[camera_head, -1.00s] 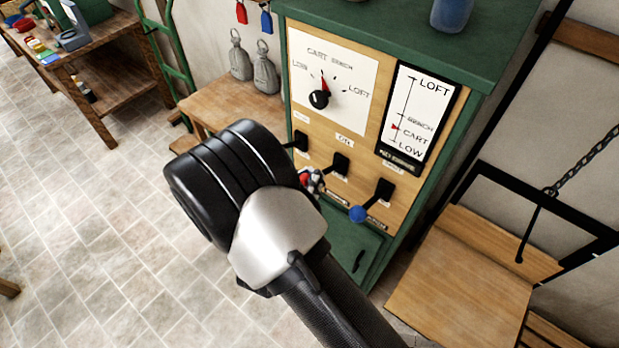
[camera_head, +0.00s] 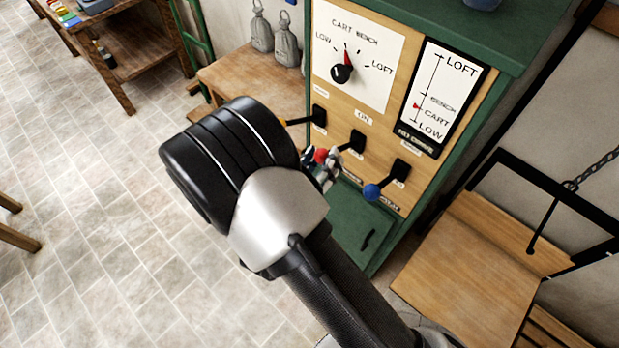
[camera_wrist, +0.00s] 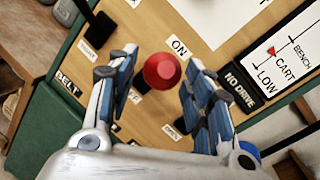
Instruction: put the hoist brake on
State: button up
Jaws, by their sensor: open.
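The control cabinet's wooden panel carries three levers. The middle one has a red knob (camera_head: 321,155) on a black bracket below an ON label; this knob (camera_wrist: 162,70) also shows in the wrist view. The left lever (camera_head: 300,121) is yellow and partly behind my arm. The right lever has a blue knob (camera_head: 372,191), mostly hidden by my gripper in the wrist view. My gripper (camera_wrist: 160,80) is open, with one blue-grey finger on each side of the red knob. I cannot tell whether they touch.
A wooden hoist platform (camera_head: 465,265) hangs at right. Tiled floor (camera_head: 90,230) is open at left.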

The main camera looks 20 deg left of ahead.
jog(key=s+a, duration=0.1)
jog(key=s, duration=0.8)
jog(key=shift+s, duration=0.1)
